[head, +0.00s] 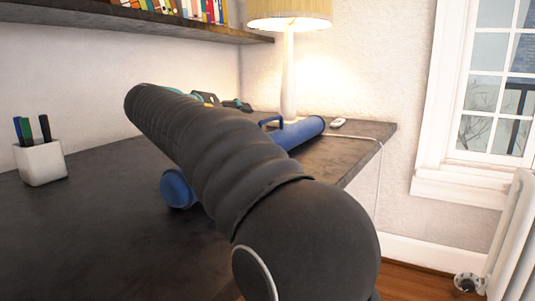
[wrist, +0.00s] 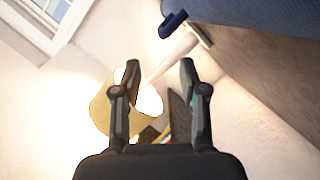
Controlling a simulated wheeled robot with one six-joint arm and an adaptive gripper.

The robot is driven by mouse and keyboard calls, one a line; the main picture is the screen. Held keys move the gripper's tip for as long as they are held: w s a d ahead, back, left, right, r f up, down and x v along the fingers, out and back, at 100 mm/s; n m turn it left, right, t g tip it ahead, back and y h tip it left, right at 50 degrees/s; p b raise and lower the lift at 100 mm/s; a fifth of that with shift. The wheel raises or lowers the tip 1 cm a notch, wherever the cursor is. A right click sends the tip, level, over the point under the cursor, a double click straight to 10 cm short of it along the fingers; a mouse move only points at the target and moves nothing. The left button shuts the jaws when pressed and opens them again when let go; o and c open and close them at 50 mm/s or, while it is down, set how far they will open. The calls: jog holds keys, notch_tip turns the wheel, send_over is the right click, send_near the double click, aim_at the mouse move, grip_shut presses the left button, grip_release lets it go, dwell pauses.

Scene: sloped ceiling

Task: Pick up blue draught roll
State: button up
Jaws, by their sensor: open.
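The blue draught roll (head: 302,131) lies on the dark desk, running from the lamp base towards the near left. My arm hides its middle; its rounded near end (head: 177,188) shows left of the arm. A blue loop (head: 270,122) stands up near its far end. My gripper (head: 225,102) is mostly hidden behind my arm in the head view, above the desk. In the wrist view my gripper (wrist: 158,68) is open, with nothing between the fingers. The roll (wrist: 255,22) fills the top right there, beyond and beside the fingertips, apart from them.
A lit lamp (head: 289,75) stands on the desk (head: 90,225) behind the roll. A small white object (head: 338,122) lies by the right edge. A white pen cup (head: 40,163) stands at left. A shelf (head: 120,25) with books overhangs the back. The front left desk is clear.

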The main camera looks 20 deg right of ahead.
aim_at(271, 119)
jog(key=x, duration=1.3)
jog(key=shift+w+d+f, duration=0.15)
grip_shut()
